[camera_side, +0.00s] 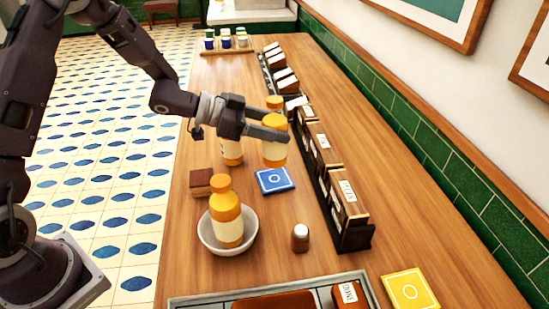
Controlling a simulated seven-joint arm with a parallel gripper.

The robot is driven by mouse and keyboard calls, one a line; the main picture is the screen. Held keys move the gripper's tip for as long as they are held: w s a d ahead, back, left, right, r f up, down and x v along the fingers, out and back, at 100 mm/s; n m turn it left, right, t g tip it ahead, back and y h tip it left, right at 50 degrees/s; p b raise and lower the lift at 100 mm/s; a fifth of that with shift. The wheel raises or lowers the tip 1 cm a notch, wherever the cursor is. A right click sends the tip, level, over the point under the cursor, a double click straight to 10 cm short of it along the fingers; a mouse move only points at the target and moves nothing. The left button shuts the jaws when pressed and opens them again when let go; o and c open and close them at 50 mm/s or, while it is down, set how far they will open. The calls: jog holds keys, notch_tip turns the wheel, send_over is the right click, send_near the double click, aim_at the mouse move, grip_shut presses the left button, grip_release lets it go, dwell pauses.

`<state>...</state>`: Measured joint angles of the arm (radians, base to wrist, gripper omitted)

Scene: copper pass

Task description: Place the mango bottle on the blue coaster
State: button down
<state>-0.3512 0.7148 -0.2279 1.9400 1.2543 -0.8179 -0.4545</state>
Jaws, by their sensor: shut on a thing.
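My gripper (279,127) is shut on an orange bottle (274,153), its fingers around the upper body. The bottle is upright, with its orange cap above the fingers. In this view its base shows just behind the blue coaster (273,180), which lies bare on the counter with a white ring mark. I cannot tell how high the base is above the counter. A second orange bottle (232,153) stands behind my gripper's left part, its top hidden. A third orange bottle (226,220) with a pale label stands in a white bowl (245,243). No label is readable as mango.
A dark rack (348,238) of boxes runs along the right. A brown block (201,182), a small brown-and-white jar (300,238), a yellow coaster (410,291) and a grey tray (200,303) are nearer. Several small jars stand on a board (225,51) at the back.

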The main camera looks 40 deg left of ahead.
aim_at(274, 146)
notch_tip(274, 146, down, 5)
jog(key=shift+f, duration=0.15)
jog(key=c, duration=0.6)
grip_release()
jog(key=shift+f, duration=0.15)
jog(key=shift+o, duration=0.2)
jog(key=v, duration=1.2)
